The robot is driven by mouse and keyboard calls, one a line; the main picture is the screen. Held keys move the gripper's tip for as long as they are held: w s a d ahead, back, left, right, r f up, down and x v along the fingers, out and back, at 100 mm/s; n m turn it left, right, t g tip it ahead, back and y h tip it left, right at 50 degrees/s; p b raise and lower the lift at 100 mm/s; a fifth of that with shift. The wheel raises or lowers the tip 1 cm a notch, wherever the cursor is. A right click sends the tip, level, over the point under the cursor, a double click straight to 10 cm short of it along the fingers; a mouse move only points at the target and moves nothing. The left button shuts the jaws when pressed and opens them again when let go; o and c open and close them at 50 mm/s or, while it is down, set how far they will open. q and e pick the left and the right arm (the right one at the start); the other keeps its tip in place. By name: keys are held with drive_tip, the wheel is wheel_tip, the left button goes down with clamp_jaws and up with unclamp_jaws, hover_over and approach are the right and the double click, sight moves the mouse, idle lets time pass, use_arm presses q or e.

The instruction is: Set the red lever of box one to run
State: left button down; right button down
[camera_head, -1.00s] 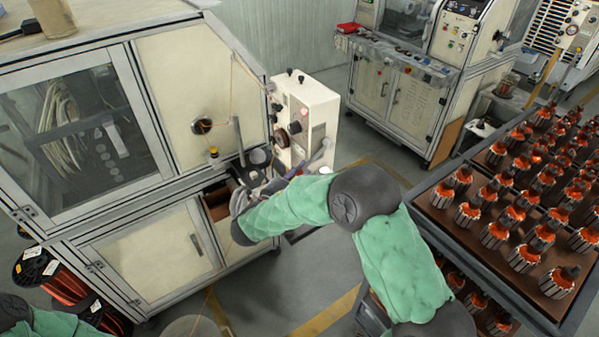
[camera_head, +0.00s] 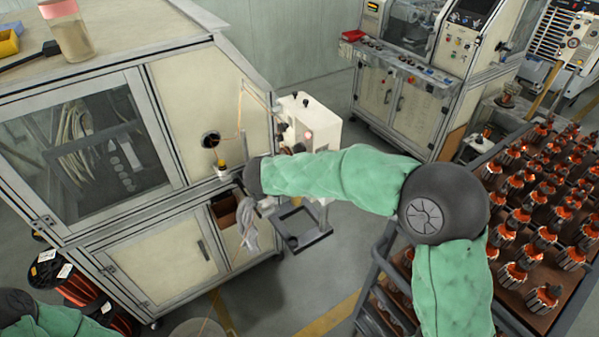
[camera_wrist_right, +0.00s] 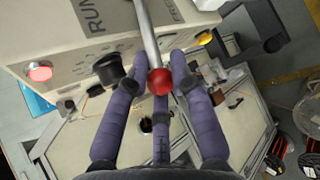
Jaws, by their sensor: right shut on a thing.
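The red lever shows in the right wrist view as a metal rod ending in a red ball (camera_wrist_right: 159,82). It is on a pale control box (camera_wrist_right: 50,25) with a "RUN" label left of the rod and a second label, partly cut off, to its right. The fingers of my right gripper (camera_wrist_right: 157,75) are closed around the red ball. My left gripper is out of view; part of the left arm is at lower left.
The box face has a lit red lamp (camera_wrist_right: 40,72) and a black knob (camera_wrist_right: 108,68) close to the fingers. The large cabinet (camera_head: 165,245) stands at left. A rack tray (camera_head: 493,285) of copper armatures is at right.

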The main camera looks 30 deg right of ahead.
drive_tip(key=shift+d+r+y, duration=0.1)
drive_tip(key=shift+r+y, duration=0.3)
drive_tip(key=shift+r, duration=0.05)
drive_tip(key=shift+d+r+p, duration=0.3)
drive_tip(key=shift+r+p, duration=0.1)
drive_tip(key=shift+r, duration=0.35)
drive_tip(key=c, duration=1.1)
unclamp_jaws()
drive_tip(key=v, duration=1.2)
drive_tip(key=shift+w, duration=0.15)
